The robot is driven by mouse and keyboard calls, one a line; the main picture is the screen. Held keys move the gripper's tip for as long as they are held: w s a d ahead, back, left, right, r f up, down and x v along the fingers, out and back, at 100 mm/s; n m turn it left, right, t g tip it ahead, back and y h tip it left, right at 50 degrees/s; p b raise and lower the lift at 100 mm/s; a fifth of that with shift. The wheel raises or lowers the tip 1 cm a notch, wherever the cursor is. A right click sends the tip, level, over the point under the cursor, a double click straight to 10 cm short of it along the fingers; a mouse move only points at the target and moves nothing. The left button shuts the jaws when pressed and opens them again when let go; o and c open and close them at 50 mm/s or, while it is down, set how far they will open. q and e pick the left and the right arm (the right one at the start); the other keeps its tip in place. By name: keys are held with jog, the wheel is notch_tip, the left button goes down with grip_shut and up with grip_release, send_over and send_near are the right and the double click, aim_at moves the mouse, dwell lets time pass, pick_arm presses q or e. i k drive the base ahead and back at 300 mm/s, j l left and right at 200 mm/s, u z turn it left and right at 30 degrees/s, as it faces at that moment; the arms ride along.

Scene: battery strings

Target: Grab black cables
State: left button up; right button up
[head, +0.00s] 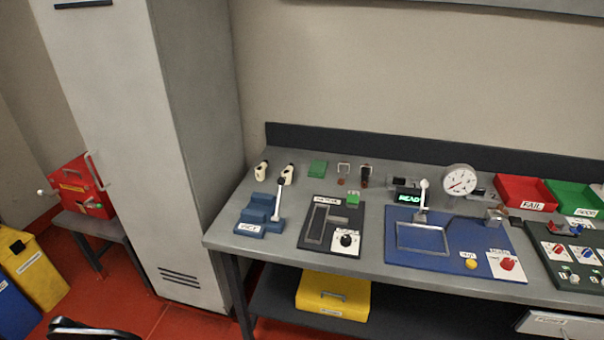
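I cannot make out any black cables for certain in the head view. Two small cream pieces with black ends, one on the left (261,170) and one on the right (287,174), stand at the back left of the grey workbench (375,222). They are too small to tell what they are. Neither gripper can be made out. A dark curved part at the bottom left edge is cut off by the frame and may belong to my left arm.
A blue stepped fixture (260,215), a dark panel (331,226) and a blue panel (447,245) stand on the bench, with a gauge (459,181) and red (525,191) and green (575,198) bins behind. A yellow case (333,296) sits below. A tall grey cabinet (135,130) stands left.

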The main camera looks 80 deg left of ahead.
aim_at(365, 176)
jog(key=u, duration=2.5)
